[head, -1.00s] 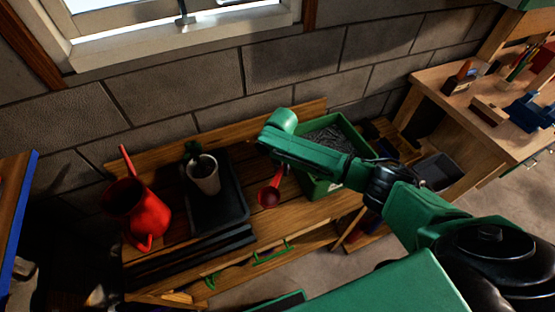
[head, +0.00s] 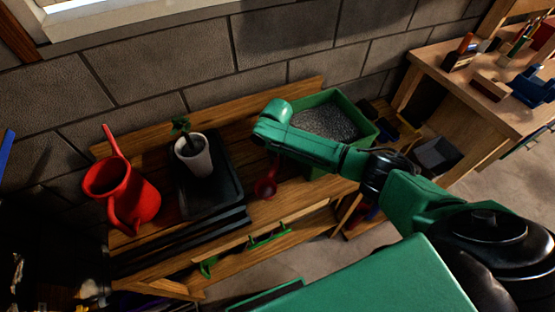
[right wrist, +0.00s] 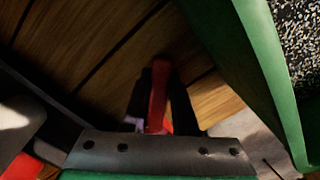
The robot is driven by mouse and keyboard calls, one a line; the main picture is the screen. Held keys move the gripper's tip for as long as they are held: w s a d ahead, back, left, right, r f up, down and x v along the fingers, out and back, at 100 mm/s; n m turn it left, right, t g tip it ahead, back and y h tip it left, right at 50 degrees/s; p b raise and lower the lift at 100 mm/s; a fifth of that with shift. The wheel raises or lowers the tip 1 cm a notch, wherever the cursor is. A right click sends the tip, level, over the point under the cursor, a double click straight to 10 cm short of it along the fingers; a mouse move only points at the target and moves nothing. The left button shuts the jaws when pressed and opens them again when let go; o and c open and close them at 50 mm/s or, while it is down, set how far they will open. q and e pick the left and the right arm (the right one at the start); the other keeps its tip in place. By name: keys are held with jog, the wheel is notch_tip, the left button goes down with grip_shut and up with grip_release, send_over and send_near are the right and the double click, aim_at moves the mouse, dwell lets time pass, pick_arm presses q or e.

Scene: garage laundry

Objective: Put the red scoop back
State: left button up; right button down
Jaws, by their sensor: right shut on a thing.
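The red scoop (head: 266,187) hangs bowl-down over the wooden bench (head: 285,205), between the black tray and the green box. Whether its bowl touches the bench I cannot tell. My right gripper (right wrist: 160,80) is shut on its red handle (right wrist: 158,95), which shows between the dark fingers in the right wrist view. In the head view my green arm hides most of that gripper. The green box (head: 366,121) of grey gravel-like material stands just right of the scoop and fills the upper right of the wrist view (right wrist: 262,70). My left gripper is not in view.
A black tray (head: 228,200) holds a white pot (head: 193,158) with a plant. A red watering can (head: 125,190) stands at the bench's left. A block wall (head: 190,60) is behind. A workbench (head: 470,90) with tools stands right. Bare bench lies around the scoop.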

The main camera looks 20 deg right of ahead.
jog(key=shift+f, duration=0.5)
jog(key=c, duration=0.6)
grip_release()
jog(key=shift+r, duration=0.15)
